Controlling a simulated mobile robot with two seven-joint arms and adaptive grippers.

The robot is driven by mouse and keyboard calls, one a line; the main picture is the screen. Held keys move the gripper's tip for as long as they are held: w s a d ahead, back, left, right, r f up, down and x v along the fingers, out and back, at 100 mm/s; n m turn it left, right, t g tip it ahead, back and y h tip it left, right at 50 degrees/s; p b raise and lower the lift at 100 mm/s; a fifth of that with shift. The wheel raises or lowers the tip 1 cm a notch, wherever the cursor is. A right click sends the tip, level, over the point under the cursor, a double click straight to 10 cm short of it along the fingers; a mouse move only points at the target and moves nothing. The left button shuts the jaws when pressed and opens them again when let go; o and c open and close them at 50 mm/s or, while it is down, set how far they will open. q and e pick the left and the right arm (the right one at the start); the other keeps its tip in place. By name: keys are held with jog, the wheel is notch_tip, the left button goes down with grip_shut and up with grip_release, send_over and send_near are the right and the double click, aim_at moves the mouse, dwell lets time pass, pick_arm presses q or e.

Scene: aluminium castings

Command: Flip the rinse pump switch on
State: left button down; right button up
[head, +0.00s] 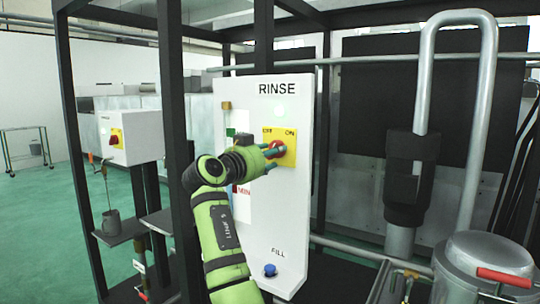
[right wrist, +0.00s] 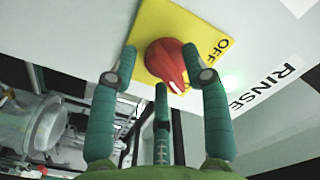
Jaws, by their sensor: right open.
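The rinse pump switch is a red rotary knob (head: 277,147) on a yellow plate (head: 290,158), with OFF at its left and ON at its right. It stands on the white RINSE panel (head: 292,200). My right gripper (head: 274,159) is at the knob, its fingers partly covering it. In the right wrist view the open fingers (right wrist: 160,78) spread around the red knob (right wrist: 166,58), one on each side and a third below; contact is unclear. The OFF label shows; ON is hidden there. I cannot tell which label the knob points to. My left gripper is out of view.
A lit green lamp (head: 279,112) is above the switch, and a blue FILL button (head: 270,270) is low on the panel. Dark frame posts (head: 172,90) stand left of the panel. A metal vessel (head: 485,262) and thick pipe (head: 425,85) are at right.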

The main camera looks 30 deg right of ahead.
jog(key=v, duration=1.2)
jog(key=shift+f, duration=0.1)
